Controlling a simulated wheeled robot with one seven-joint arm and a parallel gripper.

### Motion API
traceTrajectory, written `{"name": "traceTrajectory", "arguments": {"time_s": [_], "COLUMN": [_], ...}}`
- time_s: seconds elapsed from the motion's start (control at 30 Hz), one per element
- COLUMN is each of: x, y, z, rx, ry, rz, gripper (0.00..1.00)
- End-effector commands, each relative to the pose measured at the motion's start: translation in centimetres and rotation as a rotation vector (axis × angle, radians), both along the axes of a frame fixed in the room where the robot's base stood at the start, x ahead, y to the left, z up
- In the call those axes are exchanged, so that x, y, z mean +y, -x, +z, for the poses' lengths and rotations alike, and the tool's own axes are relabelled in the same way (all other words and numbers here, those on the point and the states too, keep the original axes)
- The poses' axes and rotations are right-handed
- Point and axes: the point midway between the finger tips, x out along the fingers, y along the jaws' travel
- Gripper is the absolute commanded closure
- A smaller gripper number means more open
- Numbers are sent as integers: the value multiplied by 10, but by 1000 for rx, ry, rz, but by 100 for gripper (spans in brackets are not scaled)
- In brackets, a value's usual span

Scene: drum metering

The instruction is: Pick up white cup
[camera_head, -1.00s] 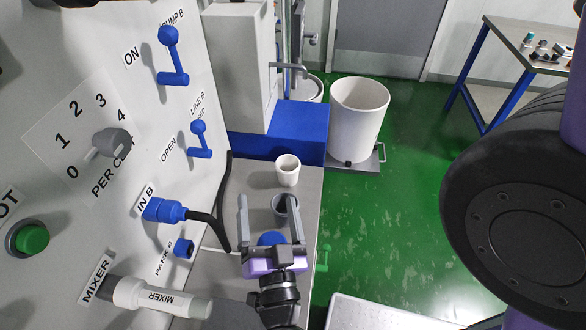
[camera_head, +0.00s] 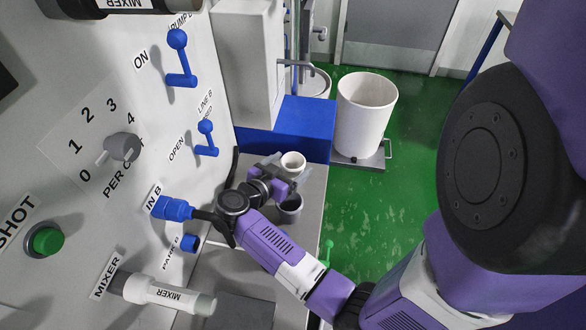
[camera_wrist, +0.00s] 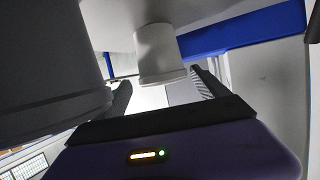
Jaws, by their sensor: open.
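The white cup (camera_head: 293,161) stands upright on the grey bench top, close to the blue block. My gripper (camera_head: 285,168) is beside it on the near side, open and empty, with its fingers directed toward the cup. In the wrist view the white cup (camera_wrist: 160,54) shows in the gap between the two open fingers (camera_wrist: 162,88), tilted by the camera's roll. The cup's lower part is partly hidden by my gripper in the head view. I cannot tell whether a finger touches it.
A grey cup (camera_head: 290,209) stands close to my gripper on the near side; a large dark grey body, likely this cup, fills the left of the wrist view (camera_wrist: 45,65). A panel with blue levers (camera_head: 181,60) rises at left. A blue block (camera_head: 305,125) stands behind.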

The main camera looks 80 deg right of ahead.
Motion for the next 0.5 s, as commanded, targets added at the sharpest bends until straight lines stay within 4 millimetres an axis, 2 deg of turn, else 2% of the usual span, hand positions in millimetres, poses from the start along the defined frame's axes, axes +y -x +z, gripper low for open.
{"name": "traceTrajectory", "arguments": {"time_s": [0.33, 0.5], "x": [-40, -50], "y": [8, 11], "z": [-11, -16], "rx": [0, -2], "ry": [2, 2], "rz": [-2, 0], "gripper": [16, 16]}}
